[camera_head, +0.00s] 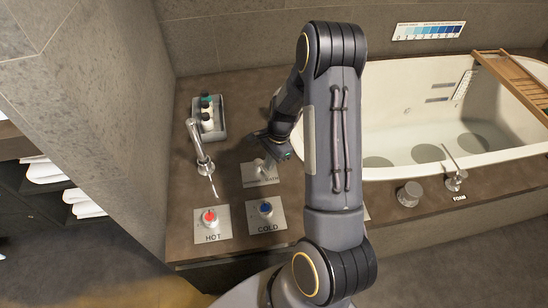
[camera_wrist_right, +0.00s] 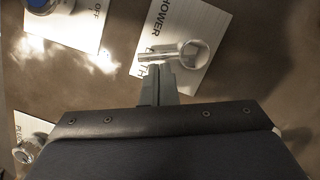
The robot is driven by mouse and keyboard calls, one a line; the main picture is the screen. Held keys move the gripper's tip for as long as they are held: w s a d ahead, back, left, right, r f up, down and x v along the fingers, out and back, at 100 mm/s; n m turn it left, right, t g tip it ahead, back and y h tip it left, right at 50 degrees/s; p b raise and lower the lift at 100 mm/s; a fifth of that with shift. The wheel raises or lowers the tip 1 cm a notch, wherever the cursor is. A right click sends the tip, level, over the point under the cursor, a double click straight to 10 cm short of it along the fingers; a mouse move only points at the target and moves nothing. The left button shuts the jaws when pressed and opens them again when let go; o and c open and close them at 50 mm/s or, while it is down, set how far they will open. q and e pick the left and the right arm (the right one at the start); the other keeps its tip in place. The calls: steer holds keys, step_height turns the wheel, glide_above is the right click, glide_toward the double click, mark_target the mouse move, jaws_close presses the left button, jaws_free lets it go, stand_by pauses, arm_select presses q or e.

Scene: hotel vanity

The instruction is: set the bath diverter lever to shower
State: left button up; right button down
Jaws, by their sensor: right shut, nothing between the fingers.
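The diverter is a chrome lever on a white plate (camera_wrist_right: 196,78) lettered SHOWER and BATH; the plate also shows in the head view (camera_head: 262,181). In the right wrist view the lever (camera_wrist_right: 191,53) has a round hub, and its bar points left across the BATH lettering, partly covering it. My right gripper (camera_wrist_right: 160,72) is shut and empty, its fingertips right beside the bar; I cannot tell whether they touch. In the head view the right gripper (camera_head: 276,152) is over the plate and hides part of the lever. My left gripper is not in view.
A red HOT knob (camera_head: 209,217) and a blue COLD knob (camera_head: 266,209) sit nearer on the deck. A chrome spout (camera_head: 199,146) and a tray of bottles (camera_head: 208,116) are to the left. The bathtub (camera_head: 400,100) is right, with a FOAM lever (camera_head: 455,180).

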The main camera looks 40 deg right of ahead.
steer(key=shift+s+a+m+t+p, duration=0.15)
steer(key=shift+a+m+p, duration=0.15)
steer(key=shift+m, duration=0.4)
steer(key=shift+s+a+m+t+p, duration=0.15)
steer(key=shift+a+m+p, duration=0.1)
steer(key=shift+m, duration=0.45)
steer(key=shift+a+m+p, duration=0.35)
steer(key=shift+a+m, duration=0.05)
steer(key=shift+m, duration=0.5)
steer(key=shift+w+a+m+t+h+p, duration=0.15)
steer(key=shift+a+m+t+p, duration=0.1)
steer(key=shift+m, duration=0.35)
steer(key=shift+s+a+m+t+h+p, duration=0.15)
steer(key=shift+m+t, duration=0.1)
steer(key=shift+m, duration=0.35)
steer(key=shift+w+a+m+p, duration=0.25)
steer(key=shift+a+m+p, duration=0.15)
steer(key=shift+m, duration=0.6)
steer(key=shift+w+a, duration=0.1)
steer(key=shift+a, duration=0.15)
